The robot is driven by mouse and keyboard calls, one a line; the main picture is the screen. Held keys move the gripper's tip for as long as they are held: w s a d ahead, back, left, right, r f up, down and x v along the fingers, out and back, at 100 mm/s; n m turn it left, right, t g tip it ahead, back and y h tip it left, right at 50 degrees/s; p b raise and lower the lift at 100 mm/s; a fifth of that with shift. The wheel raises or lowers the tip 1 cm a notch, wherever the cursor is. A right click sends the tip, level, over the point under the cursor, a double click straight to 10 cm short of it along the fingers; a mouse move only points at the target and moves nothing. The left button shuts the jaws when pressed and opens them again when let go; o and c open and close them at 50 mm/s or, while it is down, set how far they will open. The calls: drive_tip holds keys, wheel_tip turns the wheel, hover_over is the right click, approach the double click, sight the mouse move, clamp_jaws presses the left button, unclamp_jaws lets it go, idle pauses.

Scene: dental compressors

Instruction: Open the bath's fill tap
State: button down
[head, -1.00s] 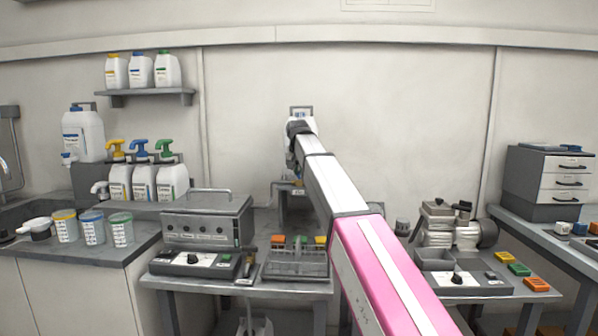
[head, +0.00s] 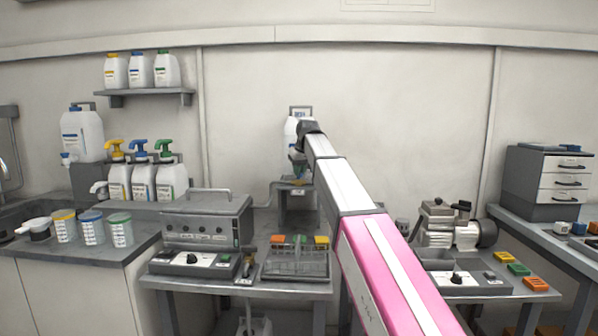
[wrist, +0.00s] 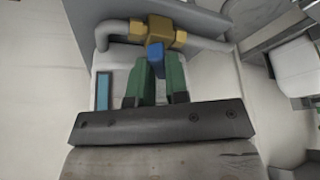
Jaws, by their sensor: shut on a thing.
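In the wrist view the tap has a brass-coloured body (wrist: 158,32) on a grey pipe (wrist: 210,42), with a blue handle (wrist: 156,58) standing out from it. My gripper (wrist: 156,74) has its two green fingers on either side of the blue handle, shut on it. There the wrist largely hides the tap and fingers. A grey lidded unit (head: 205,222), perhaps the bath, stands left of the stand.
A control box with a dial (head: 192,262) and a compartment tray (head: 297,262) lie at the bench front. A pump (head: 450,228) stands on the right. Pump bottles (head: 145,180) and cups (head: 92,228) stand on the left counter.

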drive_tip(key=shift+n+g+y, duration=0.3)
drive_tip(key=shift+n, duration=0.9)
drive_tip(key=shift+d+n, duration=0.1)
drive_tip(key=shift+n, duration=0.2)
drive_tip(key=c, duration=1.1)
unclamp_jaws()
drive_tip(key=shift+r, duration=0.1)
drive_tip(key=v, duration=1)
drive_tip(key=shift+d+r, duration=0.2)
drive_tip(key=shift+r, duration=0.05)
